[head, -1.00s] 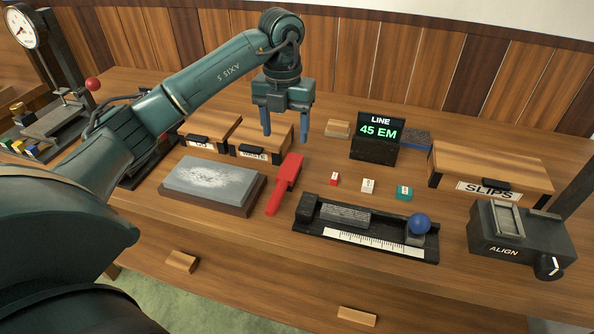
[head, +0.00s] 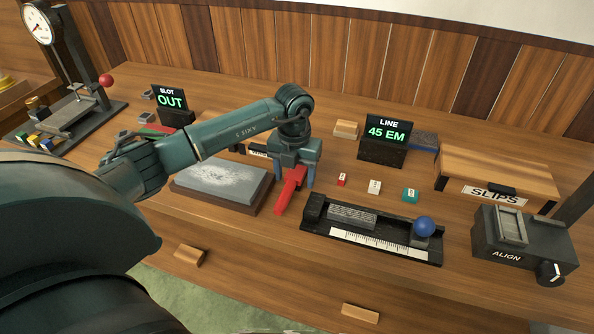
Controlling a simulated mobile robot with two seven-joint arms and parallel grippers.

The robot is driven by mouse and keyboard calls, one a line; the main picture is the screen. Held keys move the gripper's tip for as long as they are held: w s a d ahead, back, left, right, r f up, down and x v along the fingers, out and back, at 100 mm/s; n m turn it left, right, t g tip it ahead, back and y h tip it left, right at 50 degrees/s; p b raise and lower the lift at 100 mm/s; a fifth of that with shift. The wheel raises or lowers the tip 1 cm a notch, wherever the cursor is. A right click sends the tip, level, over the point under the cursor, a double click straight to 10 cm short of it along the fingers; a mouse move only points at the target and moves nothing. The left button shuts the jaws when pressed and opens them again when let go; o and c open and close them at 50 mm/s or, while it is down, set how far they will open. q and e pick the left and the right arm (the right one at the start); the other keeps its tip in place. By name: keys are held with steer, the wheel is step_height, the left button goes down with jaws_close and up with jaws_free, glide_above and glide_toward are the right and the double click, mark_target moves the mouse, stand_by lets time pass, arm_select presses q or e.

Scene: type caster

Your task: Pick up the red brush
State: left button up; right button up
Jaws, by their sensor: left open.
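The red brush (head: 290,190) lies on the wooden bench between the grey stone slab and the black composing tray. Its narrow handle end points toward the bench's front edge. My left gripper (head: 292,180) is open, pointing down, over the far, wider part of the brush. One blue-grey finger shows on each side of it. I cannot tell how much height remains between the fingertips and the bench. My right gripper is not in view.
The grey slab (head: 218,177) is close left of the brush, and the black tray (head: 375,230) with a blue ball is close right. Small red, white and teal blocks (head: 375,187) lie behind the tray. A LINE display (head: 384,140) stands farther back.

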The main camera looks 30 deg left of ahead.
arm_select(q)
steer(key=shift+f, duration=0.15)
steer(key=c, duration=1.2)
